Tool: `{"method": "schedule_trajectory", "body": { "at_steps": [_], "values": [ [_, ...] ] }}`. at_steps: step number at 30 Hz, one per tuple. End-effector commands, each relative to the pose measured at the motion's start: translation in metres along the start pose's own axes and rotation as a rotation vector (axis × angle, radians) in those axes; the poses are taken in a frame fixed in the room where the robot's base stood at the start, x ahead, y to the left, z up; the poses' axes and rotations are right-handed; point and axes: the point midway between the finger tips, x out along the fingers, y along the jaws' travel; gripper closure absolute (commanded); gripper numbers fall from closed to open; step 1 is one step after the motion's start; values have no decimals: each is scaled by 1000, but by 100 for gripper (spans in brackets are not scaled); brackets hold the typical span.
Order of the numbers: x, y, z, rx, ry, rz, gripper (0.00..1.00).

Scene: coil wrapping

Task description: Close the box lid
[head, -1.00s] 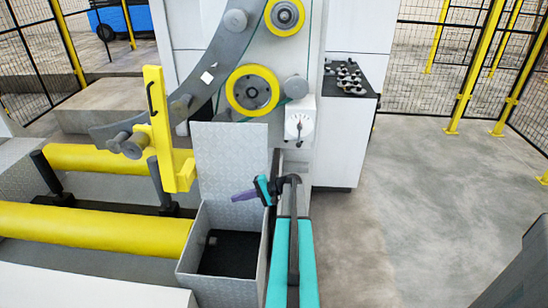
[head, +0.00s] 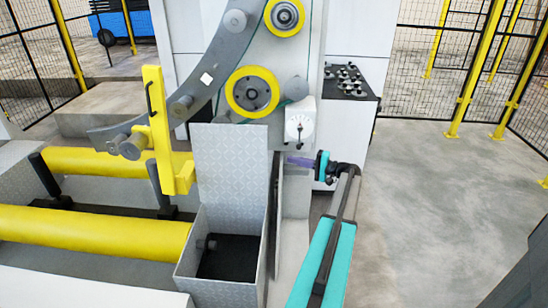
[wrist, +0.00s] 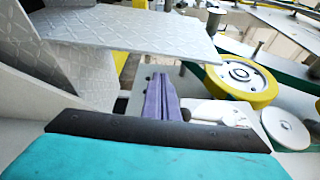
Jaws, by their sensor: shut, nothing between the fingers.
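The box (head: 218,290) is a grey diamond-plate metal box with its lid (head: 232,170) standing upright at the back, open. Its dark inside shows, with a small grey knob in it. My gripper (head: 290,161) has purple fingers and is shut and empty. It is to the right of the lid, a little apart from the lid's right edge, near the white dial unit. In the wrist view the purple fingers (wrist: 160,98) are together, and the lid (wrist: 130,32) spreads across the upper left, beyond them.
The wrapping machine with yellow wheels (head: 252,92) stands behind the lid. A white dial unit (head: 299,124) sits just above my gripper. Yellow rollers (head: 95,230) and a yellow post (head: 160,130) are at the left. Open concrete floor (head: 430,210) lies to the right.

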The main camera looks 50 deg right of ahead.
Motion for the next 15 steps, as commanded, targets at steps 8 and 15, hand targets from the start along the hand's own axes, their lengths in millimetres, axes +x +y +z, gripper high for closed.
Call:
{"method": "schedule_trajectory", "body": {
  "at_steps": [8,15],
  "values": [
    [9,0,0,0,-2,1,100],
    [35,0,0,1,-2,1,100]
  ]
}}
